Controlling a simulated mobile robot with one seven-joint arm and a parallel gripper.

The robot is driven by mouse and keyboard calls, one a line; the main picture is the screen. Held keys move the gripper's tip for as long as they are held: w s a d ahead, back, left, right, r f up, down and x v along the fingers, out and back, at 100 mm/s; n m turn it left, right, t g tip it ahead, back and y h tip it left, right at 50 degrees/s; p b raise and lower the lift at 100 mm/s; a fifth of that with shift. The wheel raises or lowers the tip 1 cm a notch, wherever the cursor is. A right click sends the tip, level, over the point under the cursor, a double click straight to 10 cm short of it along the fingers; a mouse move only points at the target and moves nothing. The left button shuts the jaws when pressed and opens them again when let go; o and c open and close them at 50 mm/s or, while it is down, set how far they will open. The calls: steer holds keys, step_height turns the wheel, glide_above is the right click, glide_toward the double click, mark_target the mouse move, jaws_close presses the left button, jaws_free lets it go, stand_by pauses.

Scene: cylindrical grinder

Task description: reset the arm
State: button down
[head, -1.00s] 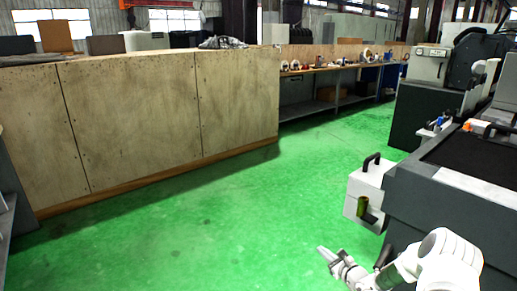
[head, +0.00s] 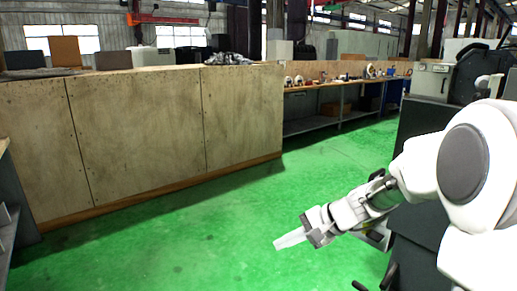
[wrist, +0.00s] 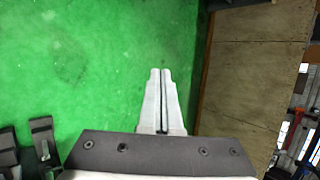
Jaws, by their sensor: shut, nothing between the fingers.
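My gripper (head: 277,245) is in the lower middle of the head view, at the end of my white arm, which reaches in from the right. It is over open green floor and touches nothing. In the wrist view the two pale fingers of my gripper (wrist: 161,72) lie side by side with only a thin dark line between them. They are shut and empty. My arm hides much of the machine at the right.
A long wooden-panelled bench (head: 140,135) stands at the left and also shows in the wrist view (wrist: 255,70). A workbench with several parts (head: 340,84) is behind. A dark grey machine (head: 425,118) stands at the right. Green floor (head: 225,215) between them is clear.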

steer(key=s+d+r+n+t+h, duration=0.1)
steer(key=s+d+r+n+h, duration=0.15)
steer(key=s, duration=0.55)
steer(key=s+d+r+n+h, duration=0.2)
steer(key=s+r+n+h, duration=0.1)
steer(key=s, duration=0.5)
steer(key=s+d+r+n+t+h, duration=0.1)
steer(key=s+d+r+n+h, duration=0.2)
steer(key=s, duration=0.6)
step_height(320, 180, up, 18)
steer(key=p, duration=1.8)
steer(key=shift+d+r+p, duration=0.15)
steer(key=shift+r+p, duration=0.05)
steer(key=shift+p, duration=0.2)
steer(key=shift+n, duration=0.25)
